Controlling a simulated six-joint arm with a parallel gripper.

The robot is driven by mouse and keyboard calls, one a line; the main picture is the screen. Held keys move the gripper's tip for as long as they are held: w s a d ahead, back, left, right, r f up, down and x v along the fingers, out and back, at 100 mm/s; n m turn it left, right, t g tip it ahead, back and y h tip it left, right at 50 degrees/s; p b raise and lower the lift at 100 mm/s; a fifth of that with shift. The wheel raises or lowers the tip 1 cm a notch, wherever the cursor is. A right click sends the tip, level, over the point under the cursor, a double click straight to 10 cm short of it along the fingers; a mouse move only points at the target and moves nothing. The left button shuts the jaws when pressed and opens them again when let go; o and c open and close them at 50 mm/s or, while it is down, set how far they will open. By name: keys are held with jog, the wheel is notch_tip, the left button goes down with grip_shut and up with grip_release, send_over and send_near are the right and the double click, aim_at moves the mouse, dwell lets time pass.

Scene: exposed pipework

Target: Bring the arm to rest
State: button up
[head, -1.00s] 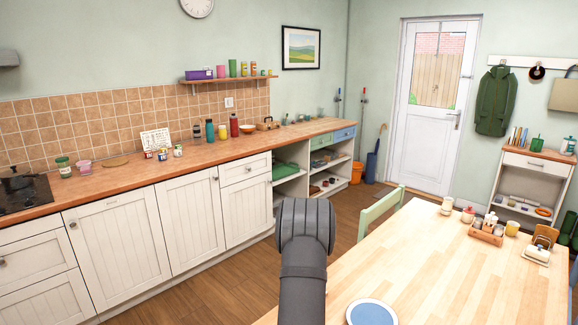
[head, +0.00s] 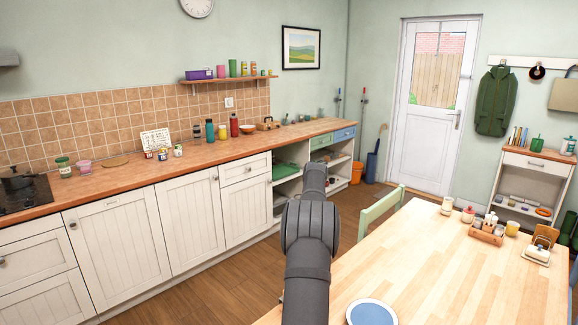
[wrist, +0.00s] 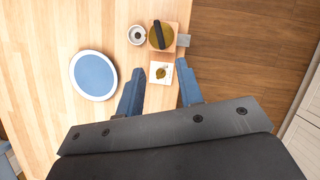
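My gripper (wrist: 160,82) shows in the wrist view as two blue fingers set well apart, open, with nothing held between them. It points down over the wooden table (wrist: 40,35), near the table's edge. Beyond the fingertips, a white square piece with a small olive item (wrist: 160,72) shows through the gap. In the head view my dark arm rises from the bottom centre, and a further link now shows above the rounded joint. The gripper itself cannot be made out there.
A blue plate with a white rim (wrist: 93,75) lies left of the fingers; it also shows in the head view (head: 372,313). A small white round dish (wrist: 137,35) and an olive round item (wrist: 161,36) lie beyond. A green chair (head: 381,212) stands at the table's far-left side.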

jog(key=x, duration=1.2)
jog(key=shift+s+a+f, duration=0.1)
jog(key=shift+s+f, duration=0.05)
jog(key=shift+n, duration=0.5)
jog(key=n+h, duration=0.1)
jog(key=n, duration=0.2)
jog(key=shift+a+g, duration=0.2)
jog(key=shift+g, duration=0.1)
jog(key=n+h, duration=0.2)
jog(key=n, duration=0.3)
jog(key=shift+a, duration=0.15)
